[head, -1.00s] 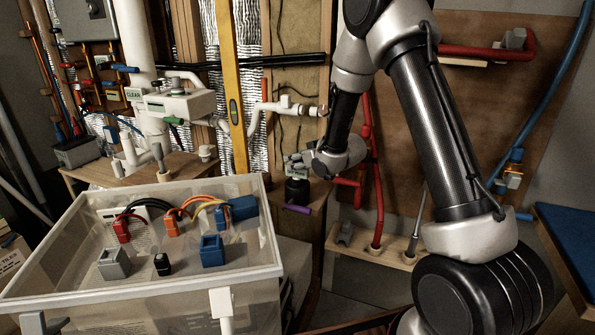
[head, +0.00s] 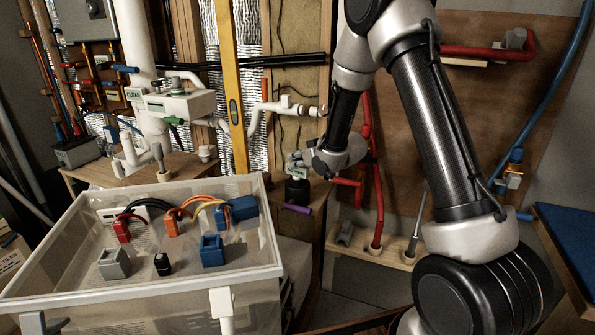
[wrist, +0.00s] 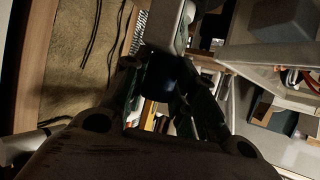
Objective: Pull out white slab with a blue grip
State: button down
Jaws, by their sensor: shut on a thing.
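My gripper (wrist: 170,100) is shut on a dark blue piece (wrist: 168,72), which looks like the blue grip. A pale slab-like part (wrist: 166,22) runs up from it in the wrist view and looks like the white slab. Shadow hides exactly where the fingers touch. In the head view my gripper (head: 300,162) is small and partly covered by my own wrist, right of the white piping. The slab and its grip cannot be made out clearly there.
A translucent bin (head: 150,296) with connectors and blocks stands front left. A black item (head: 297,191) with a purple bar (head: 297,209) is just below my gripper. Red pipes (head: 376,200) rise close to its right. A yellow level (head: 234,100) stands behind.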

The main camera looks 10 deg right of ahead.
jog(key=shift+r, duration=0.75)
dwell(0.3)
jog(key=shift+r, duration=2.6)
